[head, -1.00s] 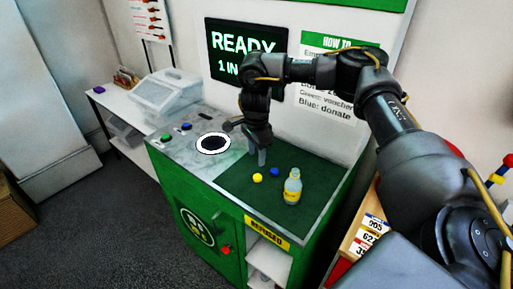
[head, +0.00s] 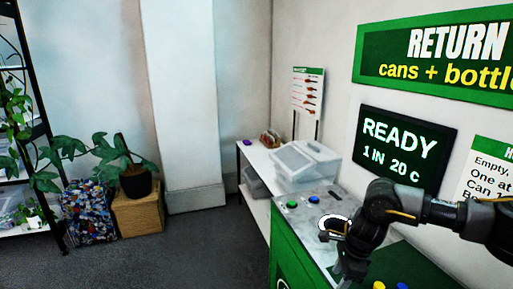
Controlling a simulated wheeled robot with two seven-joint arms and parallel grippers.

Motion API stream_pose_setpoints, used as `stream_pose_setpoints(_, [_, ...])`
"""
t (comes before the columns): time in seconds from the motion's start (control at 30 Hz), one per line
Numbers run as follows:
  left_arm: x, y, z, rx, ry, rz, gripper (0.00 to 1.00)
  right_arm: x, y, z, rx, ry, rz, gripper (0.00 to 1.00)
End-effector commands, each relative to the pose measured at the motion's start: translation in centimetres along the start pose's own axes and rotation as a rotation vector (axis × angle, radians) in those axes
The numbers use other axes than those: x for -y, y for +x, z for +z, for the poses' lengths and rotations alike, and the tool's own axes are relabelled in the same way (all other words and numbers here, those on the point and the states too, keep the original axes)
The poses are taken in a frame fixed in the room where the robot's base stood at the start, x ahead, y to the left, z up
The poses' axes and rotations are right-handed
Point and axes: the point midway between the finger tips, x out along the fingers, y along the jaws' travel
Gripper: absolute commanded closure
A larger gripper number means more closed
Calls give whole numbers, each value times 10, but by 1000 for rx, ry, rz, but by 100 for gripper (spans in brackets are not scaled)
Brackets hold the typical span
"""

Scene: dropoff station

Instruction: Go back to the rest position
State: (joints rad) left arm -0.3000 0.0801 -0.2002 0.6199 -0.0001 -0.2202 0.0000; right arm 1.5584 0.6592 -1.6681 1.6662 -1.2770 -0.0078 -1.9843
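My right arm comes in from the right edge over the green return station (head: 290,250). My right gripper (head: 344,270) points down at the bottom of the head view, above the station's top and in front of the white-ringed round opening (head: 326,236), which the arm partly covers. Its fingertips are too small and dark to tell whether they are open. My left gripper is not in view. A yellow button or disc (head: 378,285) and a blue one (head: 402,286) show at the bottom edge.
The screen (head: 405,145) reads "READY 1 IN 20 C". A green button (head: 291,204) and a blue button (head: 313,199) sit on the grey top. A white side table (head: 256,158) holds a clear-lidded bin (head: 303,165). Plants and a wooden box (head: 138,212) stand left; open floor lies between.

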Motion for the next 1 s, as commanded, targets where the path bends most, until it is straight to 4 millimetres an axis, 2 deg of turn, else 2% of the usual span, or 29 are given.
stream_pose_setpoints(0.03, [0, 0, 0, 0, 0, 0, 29, -20, 29, 32, 73, 36, 8, 54])
stream_pose_setpoints(0.1, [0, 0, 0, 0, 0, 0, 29, -42, 57, 78, 189, 130, 4, 54])
stream_pose_setpoints(0.2, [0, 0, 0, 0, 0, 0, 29, -78, 81, 139, 369, 320, 27, 54])
stream_pose_setpoints(0.3, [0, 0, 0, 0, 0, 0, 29, -110, 88, 190, 545, 570, 81, 54])
stream_pose_setpoints(0.4, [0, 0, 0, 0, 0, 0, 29, -132, 84, 225, 701, 879, 161, 54])
stream_pose_setpoints(0.47, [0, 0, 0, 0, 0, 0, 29, -140, 78, 237, 780, 1084, 217, 54])
stream_pose_setpoints(0.57, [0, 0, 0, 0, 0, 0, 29, -146, 70, 240, 877, 1429, 308, 54])
stream_pose_setpoints(0.67, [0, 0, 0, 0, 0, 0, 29, -148, 66, 225, 943, 1821, 406, 54])
stream_pose_setpoints(0.77, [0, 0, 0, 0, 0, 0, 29, -152, 70, 188, 970, 2272, 494, 54])
stream_pose_setpoints(0.87, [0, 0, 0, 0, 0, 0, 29, -165, 83, 135, 955, 2746, 549, 54])
stream_pose_setpoints(0.9, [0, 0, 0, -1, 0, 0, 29, -174, 89, 112, 939, 2925, 555, 54])
stream_pose_setpoints(0.93, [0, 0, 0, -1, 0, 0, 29, -181, 93, 96, -871, -2873, -521, 54])
stream_pose_setpoints(1.0, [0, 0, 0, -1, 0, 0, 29, -200, 102, 61, -721, -2687, -434, 54])
